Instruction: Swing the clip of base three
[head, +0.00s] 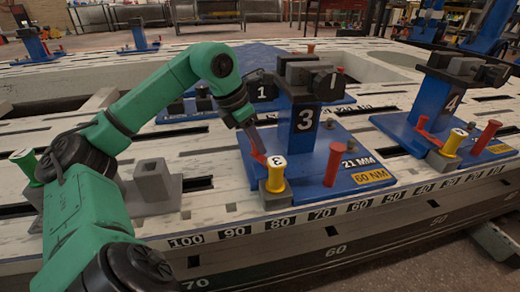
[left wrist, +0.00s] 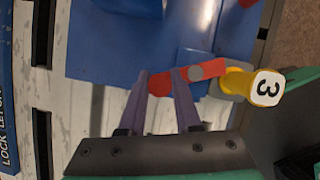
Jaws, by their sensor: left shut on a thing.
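Base three (head: 310,172) is a blue plate with a blue column marked 3 and a grey clamp head on top. Its clip (head: 259,158) is a short red bar beside the yellow pin (head: 275,172), whose white cap reads 3. My left gripper (head: 253,138) is shut on the red clip. In the left wrist view the clip (left wrist: 207,71) runs from between the purple-grey fingers (left wrist: 160,84) to the yellow pin (left wrist: 256,85), with a grey round pivot on it. The fingers partly hide the clip's near end. My right gripper is not seen.
A red upright pin (head: 332,164) stands on base three's right side. Base four (head: 425,125), with its own yellow and red pins, is to the right. Base one (head: 262,92) is behind. A grey block (head: 153,183) and a green pin (head: 25,166) are at left.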

